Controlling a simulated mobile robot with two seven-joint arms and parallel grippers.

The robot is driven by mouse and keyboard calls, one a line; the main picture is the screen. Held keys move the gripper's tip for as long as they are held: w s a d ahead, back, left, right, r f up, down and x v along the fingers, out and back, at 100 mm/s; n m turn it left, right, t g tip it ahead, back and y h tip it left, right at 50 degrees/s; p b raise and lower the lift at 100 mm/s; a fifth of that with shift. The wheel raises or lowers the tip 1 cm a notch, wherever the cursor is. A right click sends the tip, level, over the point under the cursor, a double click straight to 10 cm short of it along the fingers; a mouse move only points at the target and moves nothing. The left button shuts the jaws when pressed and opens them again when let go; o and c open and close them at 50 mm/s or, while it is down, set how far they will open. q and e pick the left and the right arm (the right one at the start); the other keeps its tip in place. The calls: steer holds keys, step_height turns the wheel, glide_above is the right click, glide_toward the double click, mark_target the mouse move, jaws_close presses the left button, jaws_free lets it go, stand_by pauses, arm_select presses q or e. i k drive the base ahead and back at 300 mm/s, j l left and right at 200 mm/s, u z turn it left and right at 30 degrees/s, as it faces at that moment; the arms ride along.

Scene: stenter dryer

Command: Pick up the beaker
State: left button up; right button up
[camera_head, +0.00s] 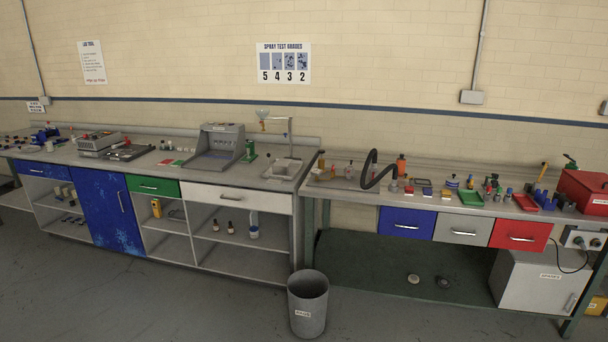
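I cannot make out the beaker for certain. Small pale vessels stand on the right bench (345,185), and one whitish vessel (350,171) is near its left end, but they are too small to identify. Several small containers also stand on the left bench (130,171), too small to tell apart. Neither of my grippers is in view.
A grey bin (308,302) stands on the floor before the gap between the benches. A black curved hose (370,165) rises from the right bench, and a red toolbox (584,190) sits at its right end. A spray stand with a funnel (263,114) is by the sink.

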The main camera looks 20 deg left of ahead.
mark_target(48, 146)
steer(key=i+j+u, duration=0.15)
steer(key=j+u, duration=0.2)
steer(key=i+j+u, duration=0.2)
steer(key=u, duration=0.2)
steer(key=i+j+u, duration=0.55)
steer(key=i+u, duration=0.2)
steer(key=i, duration=0.2)
steer(key=i+u, duration=0.35)
steer(key=i, duration=1.1)
steer(key=i+u, duration=0.1)
steer(key=i, duration=0.65)
steer(key=i+l, duration=0.1)
steer(key=i, duration=0.7)
steer(key=i+u, duration=0.1)
steer(key=i, duration=0.65)
steer(key=i+l, duration=0.2)
steer(key=i, duration=0.6)
steer(key=i+j+u, duration=0.55)
steer(key=i, duration=0.15)
steer(key=i+u, duration=0.3)
steer(key=i, duration=0.05)
